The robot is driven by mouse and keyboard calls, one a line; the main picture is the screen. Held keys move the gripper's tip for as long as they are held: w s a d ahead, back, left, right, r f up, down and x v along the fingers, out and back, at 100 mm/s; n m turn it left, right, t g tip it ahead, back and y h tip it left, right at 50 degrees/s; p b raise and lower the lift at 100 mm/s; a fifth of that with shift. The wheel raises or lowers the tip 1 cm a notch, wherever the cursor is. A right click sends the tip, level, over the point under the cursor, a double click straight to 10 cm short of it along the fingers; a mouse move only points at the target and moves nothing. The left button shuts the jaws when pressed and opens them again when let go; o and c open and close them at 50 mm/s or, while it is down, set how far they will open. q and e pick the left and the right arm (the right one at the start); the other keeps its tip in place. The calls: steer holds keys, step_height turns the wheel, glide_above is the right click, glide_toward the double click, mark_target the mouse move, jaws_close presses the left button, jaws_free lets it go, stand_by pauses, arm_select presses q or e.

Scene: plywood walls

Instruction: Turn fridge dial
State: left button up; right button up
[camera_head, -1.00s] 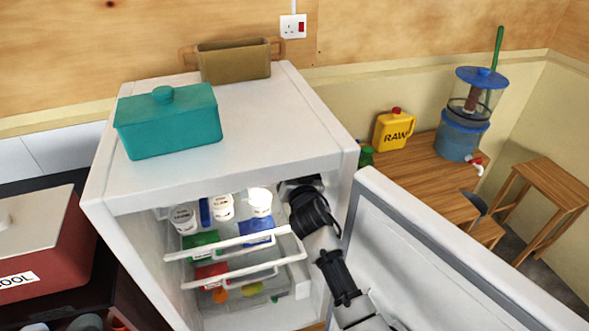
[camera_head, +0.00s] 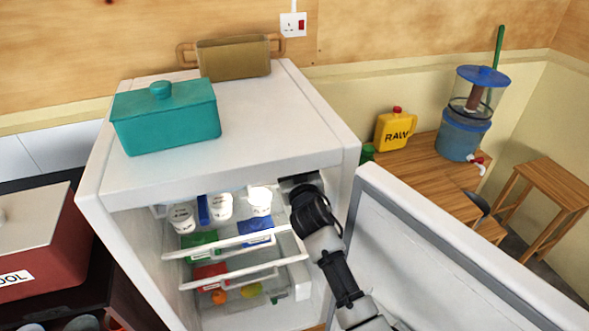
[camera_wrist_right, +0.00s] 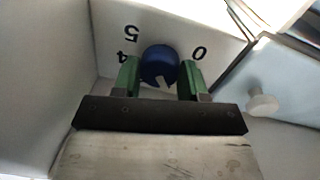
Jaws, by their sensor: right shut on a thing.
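The white fridge (camera_head: 232,150) stands with its door (camera_head: 440,250) swung open to the right. The blue fridge dial (camera_wrist_right: 160,64) shows in the right wrist view on a white inner wall, with the numbers 5, 4 and 0 around it and a pale pointer mark at its lower edge. My right gripper (camera_wrist_right: 160,78) has a green finger on each side of the dial and is shut on it. In the head view my right arm (camera_head: 330,255) reaches into the upper right of the fridge, and the dial and fingertips are hidden there. My left gripper is not in view.
A teal box (camera_head: 166,118) and a brown tray (camera_head: 233,58) sit on top. The open door stands close to my arm's right. A white knob (camera_wrist_right: 262,104) shows in the wrist view.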

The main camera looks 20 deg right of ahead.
steer(key=shift+n, duration=0.9)
steer(key=o, duration=0.9)
steer(key=shift+s+a+f+b, duration=0.15)
steer(key=shift+s+b, duration=0.55)
steer(key=shift+s, duration=2)
steer(key=shift+s+a+f+b, duration=0.15)
steer(key=shift+s+b, duration=0.55)
steer(key=shift+s, duration=2)
